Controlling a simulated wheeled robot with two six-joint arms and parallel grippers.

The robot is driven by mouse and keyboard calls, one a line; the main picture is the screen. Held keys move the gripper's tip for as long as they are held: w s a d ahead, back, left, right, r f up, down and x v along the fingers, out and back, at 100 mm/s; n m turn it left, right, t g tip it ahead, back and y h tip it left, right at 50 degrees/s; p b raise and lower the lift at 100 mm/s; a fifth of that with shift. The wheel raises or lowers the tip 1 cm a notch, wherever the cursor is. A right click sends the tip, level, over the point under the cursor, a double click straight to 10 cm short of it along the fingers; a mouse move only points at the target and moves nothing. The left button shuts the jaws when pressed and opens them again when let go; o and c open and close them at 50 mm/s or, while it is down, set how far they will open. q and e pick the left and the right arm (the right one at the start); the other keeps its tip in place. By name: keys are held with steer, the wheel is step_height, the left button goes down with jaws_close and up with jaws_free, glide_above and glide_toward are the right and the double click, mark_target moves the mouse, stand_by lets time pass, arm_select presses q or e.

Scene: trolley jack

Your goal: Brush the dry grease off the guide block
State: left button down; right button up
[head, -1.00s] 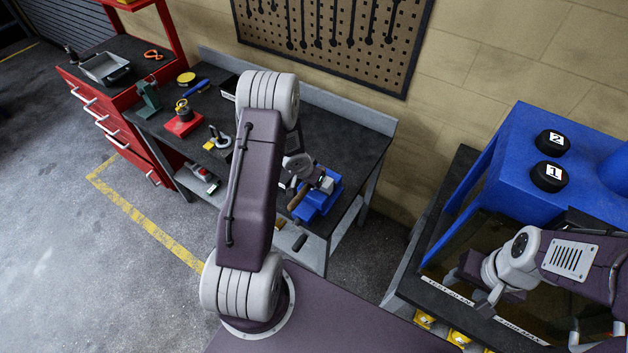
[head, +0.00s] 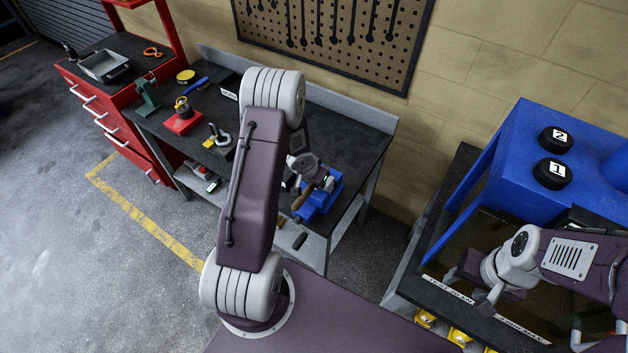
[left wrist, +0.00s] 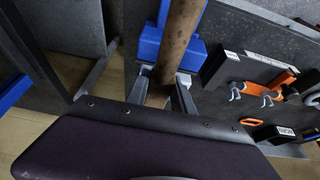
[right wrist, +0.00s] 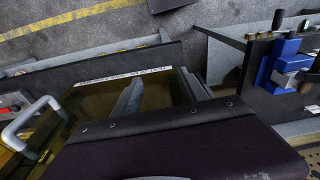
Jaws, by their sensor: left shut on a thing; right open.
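My left gripper (head: 304,172) is over the blue vise (head: 322,204) on the workbench. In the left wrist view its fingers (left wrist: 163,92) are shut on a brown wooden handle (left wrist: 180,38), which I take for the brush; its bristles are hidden. The handle (head: 302,197) also shows in the head view, slanting beside the vise. A small grey piece in the vise (head: 328,183), likely the guide block, is mostly covered by the gripper; I cannot make out grease on it. My right gripper (head: 470,291) is open and empty, over the trolley at right.
The workbench (head: 350,145) also holds a red-based item (head: 183,118), a toggle clamp (head: 219,136) and a yellow tin (head: 186,76). A blue frame (head: 525,150) with black knobs numbered 1 and 2 stands on the trolley. A red tool cabinet (head: 120,125) is at left.

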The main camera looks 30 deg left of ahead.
arm_select(q)
steer(key=shift+s, duration=0.1)
step_height(320, 180, up, 7)
steer(key=p, duration=0.8)
steer(key=shift+r, duration=0.1)
steer(key=shift+f+b, duration=0.25)
steer(key=shift+b, duration=0.1)
steer(key=s+d+f+b, duration=0.3)
steer(key=d+b, duration=0.7)
steer(key=b, duration=0.1)
steer(key=s+d+f+b, duration=0.3)
steer(key=d+b, duration=0.7)
steer(key=shift+s+d+n+b, duration=0.15)
steer(key=shift+d+n+b, duration=0.2)
steer(key=shift+n+b, duration=0.05)
